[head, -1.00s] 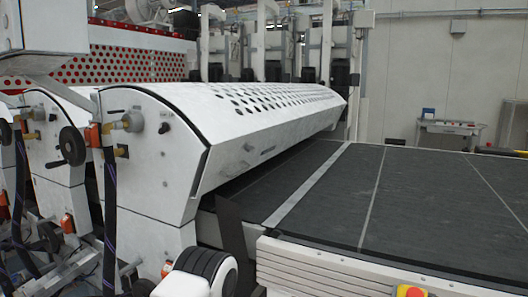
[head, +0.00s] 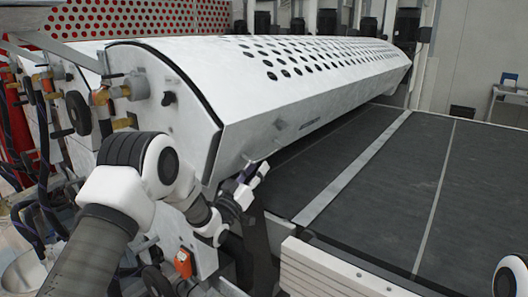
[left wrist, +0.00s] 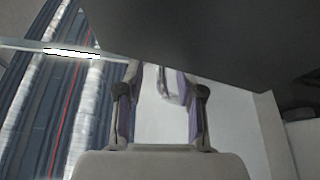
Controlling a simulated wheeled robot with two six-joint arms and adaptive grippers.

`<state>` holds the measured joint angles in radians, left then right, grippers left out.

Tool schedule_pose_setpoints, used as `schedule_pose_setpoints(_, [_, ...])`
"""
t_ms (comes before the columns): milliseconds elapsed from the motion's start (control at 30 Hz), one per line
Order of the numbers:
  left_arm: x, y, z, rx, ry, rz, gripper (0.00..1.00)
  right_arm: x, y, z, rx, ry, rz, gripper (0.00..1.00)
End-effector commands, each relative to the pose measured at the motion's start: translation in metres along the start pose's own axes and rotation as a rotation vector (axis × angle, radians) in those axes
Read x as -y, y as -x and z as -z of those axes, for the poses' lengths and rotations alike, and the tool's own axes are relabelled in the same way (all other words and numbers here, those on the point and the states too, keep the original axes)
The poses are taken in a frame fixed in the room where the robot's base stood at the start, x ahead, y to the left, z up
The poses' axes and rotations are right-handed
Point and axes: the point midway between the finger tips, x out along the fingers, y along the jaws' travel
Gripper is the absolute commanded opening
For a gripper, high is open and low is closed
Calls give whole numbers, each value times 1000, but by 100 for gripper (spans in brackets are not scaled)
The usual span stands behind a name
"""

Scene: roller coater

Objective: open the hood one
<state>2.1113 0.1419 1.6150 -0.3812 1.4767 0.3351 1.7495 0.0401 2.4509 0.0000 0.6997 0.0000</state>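The hood (head: 265,90), a long white cover with rows of dark holes on top, is down over the roller machine, with its lower front edge above the dark belt. My left gripper (head: 250,178) is just under the hood's near lower front corner. In the left wrist view, its two fingers (left wrist: 160,78) stand apart. A small pale curved part (left wrist: 168,85) shows between or beyond them; I cannot tell whether they touch it. The dark underside or edge of a panel (left wrist: 200,40) fills the top of that view. My right gripper is out of view.
The dark flat belt (head: 400,170) lies right of the hood, with a white slatted side panel (head: 330,272) in front. Valves, hoses and a black handwheel (head: 77,112) crowd the machine's left end.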

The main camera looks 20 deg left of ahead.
Motion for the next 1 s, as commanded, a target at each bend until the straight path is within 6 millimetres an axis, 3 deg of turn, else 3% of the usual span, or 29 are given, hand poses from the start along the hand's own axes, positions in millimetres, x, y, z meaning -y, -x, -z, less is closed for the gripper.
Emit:
schedule_pose_setpoints(300, [0,-57,-1,2,0,0,37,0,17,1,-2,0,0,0])
schedule_pose_setpoints(633, [0,-67,-3,5,2,2,37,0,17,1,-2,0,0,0])
schedule_pose_setpoints(667, [0,-67,-3,5,2,2,30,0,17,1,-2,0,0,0])
schedule_pose_setpoints(733, [0,-67,-3,5,2,2,5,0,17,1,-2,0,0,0])
schedule_pose_setpoints(767, [0,-67,-3,5,2,2,0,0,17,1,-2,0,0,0])
schedule_pose_setpoints(1000, [0,-67,-2,5,2,3,0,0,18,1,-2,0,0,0])
